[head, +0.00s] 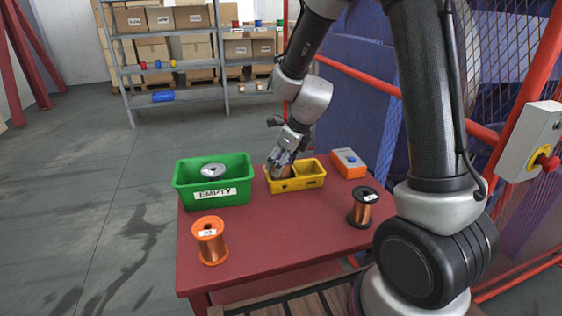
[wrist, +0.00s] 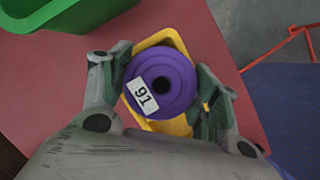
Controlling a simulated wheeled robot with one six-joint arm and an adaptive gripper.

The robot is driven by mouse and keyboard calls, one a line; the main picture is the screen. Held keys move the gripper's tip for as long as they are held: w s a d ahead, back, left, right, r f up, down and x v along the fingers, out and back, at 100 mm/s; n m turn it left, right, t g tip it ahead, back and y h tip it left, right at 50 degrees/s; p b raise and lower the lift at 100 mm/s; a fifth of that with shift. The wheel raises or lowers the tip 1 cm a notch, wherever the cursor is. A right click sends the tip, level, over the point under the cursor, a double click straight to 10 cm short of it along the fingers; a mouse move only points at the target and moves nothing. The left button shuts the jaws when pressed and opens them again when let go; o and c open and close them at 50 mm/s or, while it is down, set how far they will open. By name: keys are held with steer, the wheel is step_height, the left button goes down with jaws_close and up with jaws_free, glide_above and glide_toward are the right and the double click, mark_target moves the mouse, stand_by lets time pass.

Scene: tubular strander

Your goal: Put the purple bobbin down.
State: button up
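The purple bobbin (wrist: 162,82) shows end-on in the wrist view, with a white label reading 91 and a dark centre hole. My gripper (wrist: 163,85) has a finger against each side of it. In the head view my gripper (head: 281,165) points down at the left compartment of the yellow two-compartment tray (head: 309,183). There the bobbin is mostly hidden by the fingers. In the wrist view the yellow tray (wrist: 172,38) lies behind the bobbin. I cannot tell whether the bobbin touches the tray's floor.
A green bin (head: 185,192) labelled EMPTY, with a grey reel inside, stands left on the red table (head: 270,236). An orange bobbin (head: 210,241), a black copper-wound bobbin (head: 362,207) and an orange-grey box (head: 348,163) stand around the tray. The table's front middle is clear.

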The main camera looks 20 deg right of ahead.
steer(key=shift+o, duration=1.2)
steer(key=shift+r, duration=0.1)
steer(key=shift+r, duration=0.35)
steer(key=v, duration=1.1)
steer(key=s+d+r+n+h, duration=0.1)
steer(key=s+d+r+n, duration=0.1)
steer(key=s+d+n, duration=0.2)
steer(key=s+d+r+n+h, duration=0.1)
steer(key=s+d+r+n, duration=0.2)
steer(key=s+n, duration=0.8)
steer(key=s+d+r+n+h, duration=0.1)
steer(key=s+d+r+n, duration=0.2)
steer(key=s+d+n, duration=0.2)
steer(key=s+n, duration=0.3)
steer(key=n, duration=0.4)
steer(key=shift+s+r+n+t, duration=0.15)
steer(key=shift+r+n+t, duration=0.15)
steer(key=shift+t, duration=0.1)
